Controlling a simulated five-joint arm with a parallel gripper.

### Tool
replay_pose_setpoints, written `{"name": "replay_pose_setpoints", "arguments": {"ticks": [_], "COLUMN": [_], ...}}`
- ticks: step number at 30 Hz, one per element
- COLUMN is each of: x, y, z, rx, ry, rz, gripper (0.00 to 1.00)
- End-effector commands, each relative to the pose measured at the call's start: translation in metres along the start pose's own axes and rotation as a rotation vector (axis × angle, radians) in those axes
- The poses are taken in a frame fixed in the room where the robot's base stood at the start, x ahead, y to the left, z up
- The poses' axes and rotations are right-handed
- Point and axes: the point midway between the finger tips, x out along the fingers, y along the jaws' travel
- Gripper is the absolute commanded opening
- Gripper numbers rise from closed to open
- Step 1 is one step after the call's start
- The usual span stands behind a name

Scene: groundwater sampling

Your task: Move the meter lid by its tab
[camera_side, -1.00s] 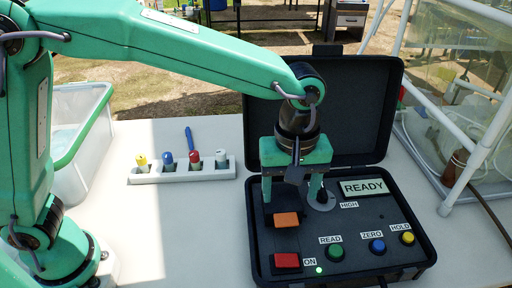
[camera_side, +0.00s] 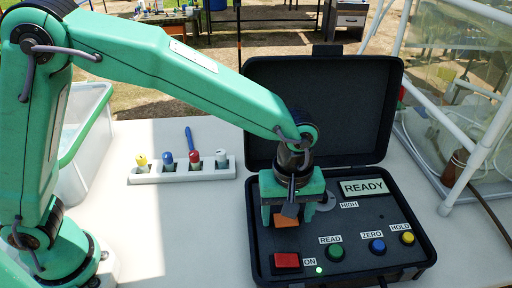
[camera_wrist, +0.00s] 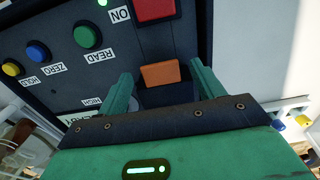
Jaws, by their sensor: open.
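An orange tab (camera_side: 286,222) shows on the black meter panel, partly hidden behind my gripper in the side view. In the wrist view the orange tab (camera_wrist: 160,75) sits at the edge of a dark flat piece (camera_wrist: 166,96), which looks like the meter lid; my gripper hides part of it. My gripper (camera_side: 287,220) is open over the tab. In the wrist view its two fingers (camera_wrist: 161,73) stand on either side of the tab, with gaps on both sides. Whether the fingertips reach down to the tab's height is hard to tell.
A grey round fitting (camera_side: 327,202) lies just right of my gripper. A red ON switch (camera_side: 286,261) and green, blue and yellow buttons are in front. The open case cover (camera_side: 325,100) stands behind. A white vial rack (camera_side: 180,172) is left, with bare table between.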

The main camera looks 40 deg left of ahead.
Motion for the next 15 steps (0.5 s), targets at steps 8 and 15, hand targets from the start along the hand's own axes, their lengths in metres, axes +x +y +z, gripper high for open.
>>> {"name": "replay_pose_setpoints", "arguments": {"ticks": [8,15], "x": [0.0059,0.0056], "y": [-0.0002,-0.0002], "z": [0.0,0.0], "rx": [0.0,0.0], "ry": [0.0,0.0], "rz": [0.0,0.0], "gripper": [0.67,0.44]}}
